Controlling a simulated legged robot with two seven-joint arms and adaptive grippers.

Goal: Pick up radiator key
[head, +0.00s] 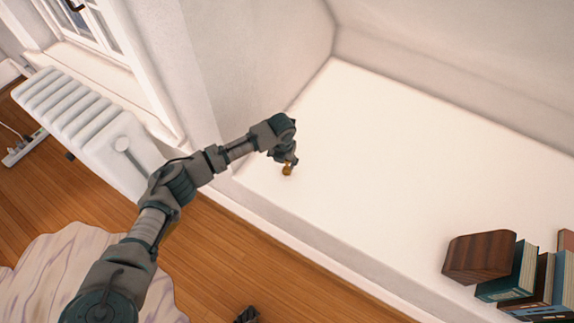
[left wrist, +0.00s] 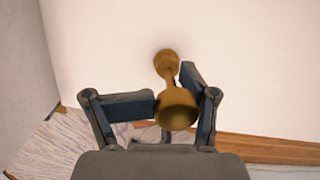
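The radiator key is a small brass-coloured piece with a round knob at each end of a thin neck. In the head view the radiator key (head: 287,170) is at the tip of my left gripper (head: 284,160), over the near left corner of the white ledge (head: 400,160). In the left wrist view the key (left wrist: 176,108) lies between the two fingers of my left gripper (left wrist: 170,98), which touch it on both sides. I cannot tell whether the key touches the ledge. A dark part, seemingly my right gripper (head: 247,315), just shows at the bottom edge.
A wooden block (head: 478,257) and several books (head: 520,272) stand at the ledge's right end. A white radiator (head: 85,120) is under the window at left. A wall (head: 265,60) rises behind the gripper. The middle of the ledge is clear.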

